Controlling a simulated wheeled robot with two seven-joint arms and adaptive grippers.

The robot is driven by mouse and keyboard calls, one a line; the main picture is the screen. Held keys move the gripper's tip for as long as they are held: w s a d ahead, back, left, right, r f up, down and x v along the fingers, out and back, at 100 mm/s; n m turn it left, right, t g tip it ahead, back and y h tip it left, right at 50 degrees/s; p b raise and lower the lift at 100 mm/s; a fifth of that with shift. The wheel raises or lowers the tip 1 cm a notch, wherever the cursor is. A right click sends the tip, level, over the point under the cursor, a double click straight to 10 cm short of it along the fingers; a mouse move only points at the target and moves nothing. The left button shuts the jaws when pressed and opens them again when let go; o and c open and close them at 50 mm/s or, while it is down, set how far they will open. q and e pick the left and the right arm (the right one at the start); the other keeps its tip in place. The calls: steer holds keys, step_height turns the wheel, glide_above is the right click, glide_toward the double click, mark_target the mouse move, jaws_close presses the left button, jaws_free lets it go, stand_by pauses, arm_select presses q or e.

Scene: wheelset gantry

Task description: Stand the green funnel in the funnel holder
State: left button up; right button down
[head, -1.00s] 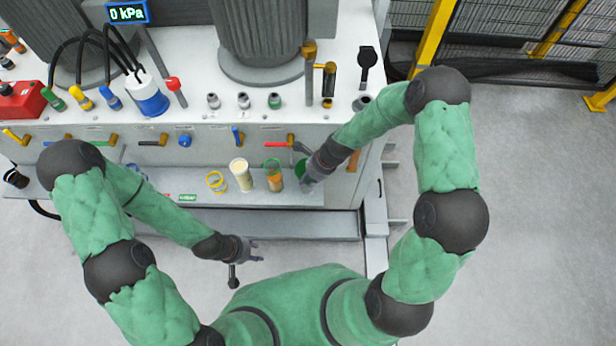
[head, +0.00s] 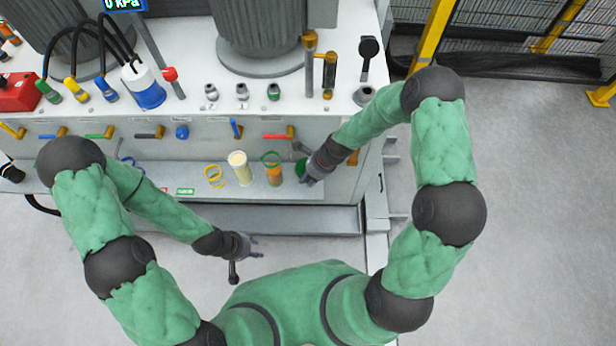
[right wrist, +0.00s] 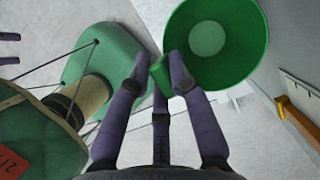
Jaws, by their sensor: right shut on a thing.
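The green funnel (head: 301,168) is at the right end of the shelf in the head view, partly hidden by my right gripper (head: 309,181). In the right wrist view the funnel (right wrist: 215,40) shows its wide round mouth, and my right gripper (right wrist: 163,72) is shut on a green tab at its rim. A green ring (head: 270,157) stands over an orange container (head: 274,177), just left of the funnel and apart from it. I cannot tell for sure whether this ring is the funnel holder. My left gripper (head: 256,248) is open and empty, in front of the shelf.
A cream cylinder (head: 239,170) and a yellow ring (head: 214,176) stand further left on the shelf (head: 205,198). Valve handles, such as a red one (head: 276,137), stick out of the panel above. The floor to the right (head: 545,220) is clear.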

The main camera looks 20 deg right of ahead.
steer(key=c, duration=1.1)
jaws_free()
steer(key=shift+o, duration=0.2)
steer(key=v, duration=1.2)
steer(key=shift+s+a, duration=0.1)
steer(key=s+a+f+n+p, duration=0.1)
steer(key=s+a+f+n, duration=0.3)
steer(key=s+f+n, duration=0.2)
steer(key=s+a+f+n+g+p, duration=0.1)
steer(key=s+a+f+n, duration=0.3)
steer(key=s+f+n, duration=0.3)
steer(key=s+n, duration=0.3)
steer(key=n, duration=0.3)
steer(key=shift+p, duration=0.3)
